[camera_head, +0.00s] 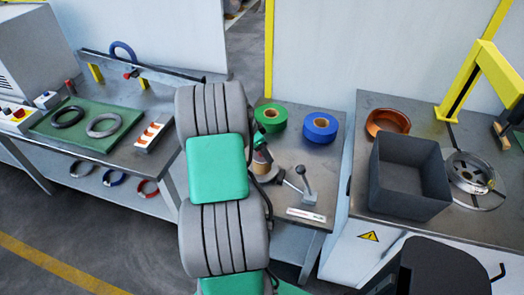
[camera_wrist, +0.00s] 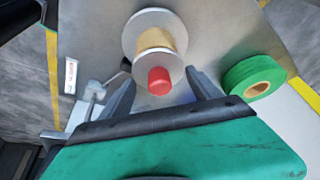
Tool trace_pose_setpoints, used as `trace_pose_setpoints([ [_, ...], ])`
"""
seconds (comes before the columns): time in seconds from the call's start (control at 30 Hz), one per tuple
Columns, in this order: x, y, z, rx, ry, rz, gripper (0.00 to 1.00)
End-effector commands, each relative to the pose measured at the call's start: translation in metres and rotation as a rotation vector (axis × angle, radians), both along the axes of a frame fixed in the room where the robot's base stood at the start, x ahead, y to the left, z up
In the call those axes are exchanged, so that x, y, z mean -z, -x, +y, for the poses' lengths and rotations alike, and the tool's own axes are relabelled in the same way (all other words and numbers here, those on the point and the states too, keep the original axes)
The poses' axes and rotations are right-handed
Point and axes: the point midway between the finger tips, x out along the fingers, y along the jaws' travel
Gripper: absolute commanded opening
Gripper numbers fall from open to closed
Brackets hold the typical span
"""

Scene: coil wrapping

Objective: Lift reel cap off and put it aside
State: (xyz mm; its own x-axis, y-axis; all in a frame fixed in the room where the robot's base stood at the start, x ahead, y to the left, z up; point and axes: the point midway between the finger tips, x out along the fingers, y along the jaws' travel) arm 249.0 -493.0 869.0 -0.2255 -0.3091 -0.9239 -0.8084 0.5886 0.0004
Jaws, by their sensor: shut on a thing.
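The reel cap, a light grey disc (camera_wrist: 143,66) with a red knob (camera_wrist: 159,81), is at the end of the reel's tan core (camera_wrist: 153,40) in the wrist view. A wider grey flange (camera_wrist: 130,38) lies at the core's other end. My gripper (camera_wrist: 160,75) has one finger on each side of the cap and is shut on it. I cannot tell whether the cap is clear of the core. In the head view the tan reel core (camera_head: 260,160) shows on the middle bench, partly hidden by my arm, which also hides the cap and my fingers.
A green tape roll (camera_head: 271,116) and a blue one (camera_head: 320,127) stand behind the reel. A lever (camera_head: 302,184) is to its right. A dark bin (camera_head: 410,178) and a copper coil (camera_head: 387,122) are on the right bench. A green mat (camera_head: 85,128) holds rings on the left.

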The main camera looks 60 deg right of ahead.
Motion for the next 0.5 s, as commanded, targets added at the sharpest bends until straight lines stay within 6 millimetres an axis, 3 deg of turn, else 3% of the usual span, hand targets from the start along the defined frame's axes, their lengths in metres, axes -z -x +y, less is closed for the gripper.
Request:
trace_pose_setpoints([
  [0.5, -0.027, 0.0, 0.0, -0.001, 0.002, -0.001, 0.24],
])
